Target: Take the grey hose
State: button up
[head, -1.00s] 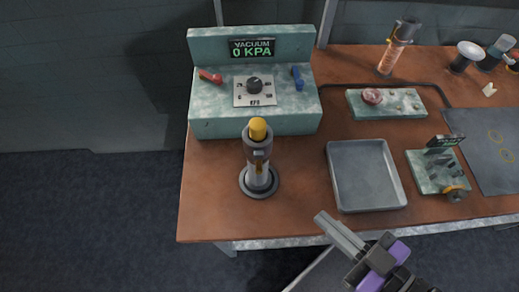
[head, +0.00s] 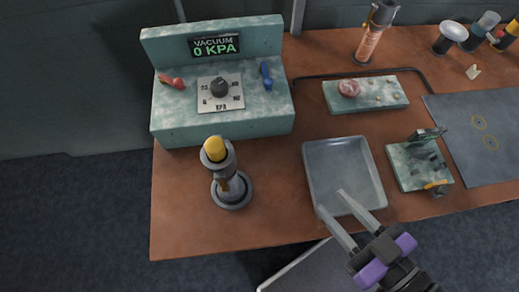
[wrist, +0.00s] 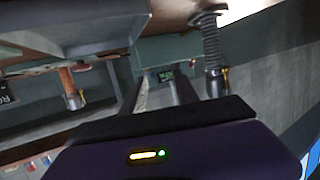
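My gripper (head: 330,201) overlaps the front edge of the metal tray in the head view, well short of that dark line. Its two fingers are apart, with nothing between them. The fingers also show in the wrist view (wrist: 160,90), pointing toward the vacuum box. The wrist view is tilted over.
The grey tray (head: 312,165) is empty. A green device (head: 405,160) and a dark mat (head: 470,110) are to the right.

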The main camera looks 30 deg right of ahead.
aim_at(226, 170)
jog(key=k+j+z, duration=0.1)
jog(key=j+z, duration=0.15)
jog(key=z, duration=0.2)
jog(key=k+j+z, duration=0.2)
jog(key=z, duration=0.2)
jog(key=k+j+z, duration=0.15)
jog(key=z, duration=0.3)
jog(key=k+j, duration=0.15)
jog(key=k, duration=0.2)
